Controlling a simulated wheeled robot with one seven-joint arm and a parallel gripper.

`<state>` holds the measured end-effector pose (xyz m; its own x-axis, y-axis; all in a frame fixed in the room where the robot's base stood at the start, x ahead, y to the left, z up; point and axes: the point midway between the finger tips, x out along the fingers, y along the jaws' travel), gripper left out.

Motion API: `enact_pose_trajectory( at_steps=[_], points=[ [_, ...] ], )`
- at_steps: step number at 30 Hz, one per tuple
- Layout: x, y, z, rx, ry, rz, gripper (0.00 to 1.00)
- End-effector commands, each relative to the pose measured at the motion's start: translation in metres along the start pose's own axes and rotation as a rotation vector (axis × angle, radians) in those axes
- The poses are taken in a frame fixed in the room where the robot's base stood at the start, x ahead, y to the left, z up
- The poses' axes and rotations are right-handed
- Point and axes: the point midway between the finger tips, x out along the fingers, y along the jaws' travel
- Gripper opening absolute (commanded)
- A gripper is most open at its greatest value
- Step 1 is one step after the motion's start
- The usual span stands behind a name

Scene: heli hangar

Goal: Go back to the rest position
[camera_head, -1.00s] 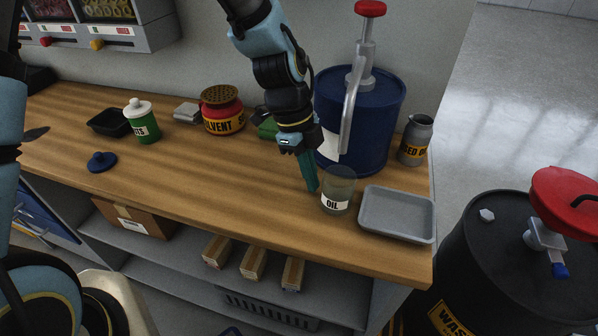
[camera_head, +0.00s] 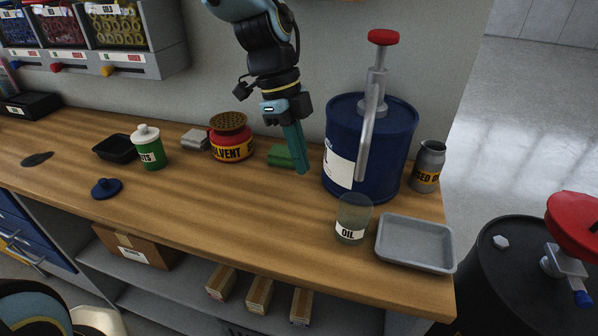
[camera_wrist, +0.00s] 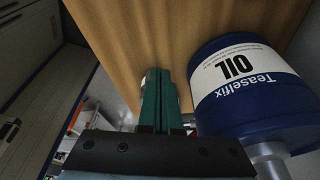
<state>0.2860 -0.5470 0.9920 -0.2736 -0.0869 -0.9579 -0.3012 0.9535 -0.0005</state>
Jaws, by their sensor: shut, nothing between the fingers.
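My gripper (camera_head: 303,171) is shut and empty, its teal fingers pointing down above the wooden workbench (camera_head: 210,205). It hangs just left of the blue oil drum (camera_head: 393,150) with a pump. In the wrist view the closed fingers (camera_wrist: 160,75) are over the bench, and the drum (camera_wrist: 250,110) with its "OIL" label is at the right. A clear jar labelled OIL (camera_head: 353,220) stands on the bench to the right of and nearer than my fingertips. The fingers touch nothing that I can see.
Behind the fingers lies a green block (camera_head: 281,156); left of it is a red solvent can (camera_head: 231,143). A grey tray (camera_head: 414,243) and a used-oil can (camera_head: 428,168) are at the right. A black waste barrel (camera_head: 505,270) stands beside the bench. The bench's front middle is clear.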

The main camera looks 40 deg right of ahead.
Motion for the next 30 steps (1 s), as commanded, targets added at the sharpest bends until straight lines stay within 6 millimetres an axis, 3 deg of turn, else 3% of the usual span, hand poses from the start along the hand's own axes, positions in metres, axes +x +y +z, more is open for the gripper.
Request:
enact_pose_trajectory(
  at_steps=[9,11,14,17,20,24,27,30],
  points=[
    [-0.005,0.001,0.002,-0.011,-0.002,-0.001,0.00],
    [-0.007,0.004,0.011,-0.058,-0.011,-0.007,0.00],
    [-0.014,0.016,0.046,-0.247,-0.044,-0.033,0.00],
    [-0.026,0.044,0.101,-0.578,-0.089,-0.084,0.00],
    [-0.041,0.086,0.158,-0.984,-0.127,-0.159,0.00],
    [-0.058,0.159,0.220,-1.556,-0.146,-0.280,0.00],
    [-0.067,0.212,0.248,-1.940,-0.135,-0.375,0.00],
    [-0.071,0.258,0.263,-2.260,-0.107,-0.460,0.00]
  ],
)
